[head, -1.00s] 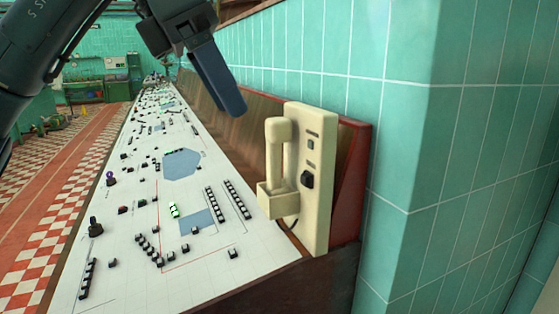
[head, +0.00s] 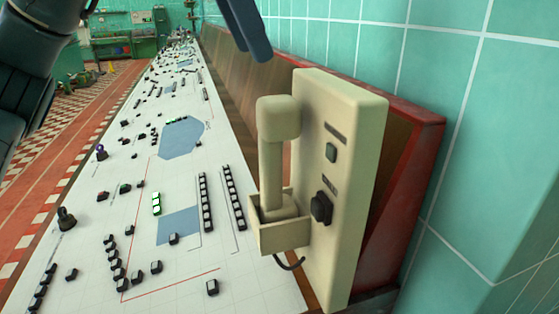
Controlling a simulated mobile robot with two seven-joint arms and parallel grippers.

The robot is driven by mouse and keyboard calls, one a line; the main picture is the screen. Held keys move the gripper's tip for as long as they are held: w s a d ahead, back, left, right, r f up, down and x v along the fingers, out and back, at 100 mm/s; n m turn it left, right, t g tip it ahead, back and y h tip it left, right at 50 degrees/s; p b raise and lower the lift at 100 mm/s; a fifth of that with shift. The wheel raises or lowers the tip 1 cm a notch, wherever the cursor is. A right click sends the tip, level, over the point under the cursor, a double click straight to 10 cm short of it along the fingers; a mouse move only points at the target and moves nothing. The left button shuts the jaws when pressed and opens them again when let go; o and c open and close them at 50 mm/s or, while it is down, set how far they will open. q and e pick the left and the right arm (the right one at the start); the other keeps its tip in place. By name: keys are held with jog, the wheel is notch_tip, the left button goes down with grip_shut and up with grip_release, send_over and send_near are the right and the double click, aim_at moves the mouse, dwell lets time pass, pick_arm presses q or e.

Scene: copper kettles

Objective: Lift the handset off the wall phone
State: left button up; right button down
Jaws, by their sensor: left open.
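The cream wall phone (head: 345,190) stands at the right end of the control desk, with a green button and a black knob on its face. Its cream handset (head: 273,155) is upright on the phone's left side, its lower end in a small box-shaped cradle. A dark cord shows below the cradle. My left gripper (head: 252,50) is above and a little left of the handset, apart from it. Only its dark finger part shows, cut off by the top edge, and nothing is seen held. My right gripper is not in view.
The long white control desk (head: 130,215) carries several small black buttons and knobs and runs away to the back left. A red-edged end panel (head: 405,200) stands behind the phone. The green tiled wall (head: 500,120) closes off the right side. Space left of the handset above the desk is clear.

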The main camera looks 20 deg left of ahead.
aim_at(272, 99)
pick_arm(q)
jog(key=x, duration=0.4)
jog(key=shift+d+f, duration=0.1)
jog(key=shift+f, duration=0.15)
jog(key=x, duration=0.5)
jog(key=shift+f, duration=0.15)
jog(key=c, duration=1.5)
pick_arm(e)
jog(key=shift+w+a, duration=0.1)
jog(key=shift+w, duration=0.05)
pick_arm(q)
jog(key=shift+c, duration=0.2)
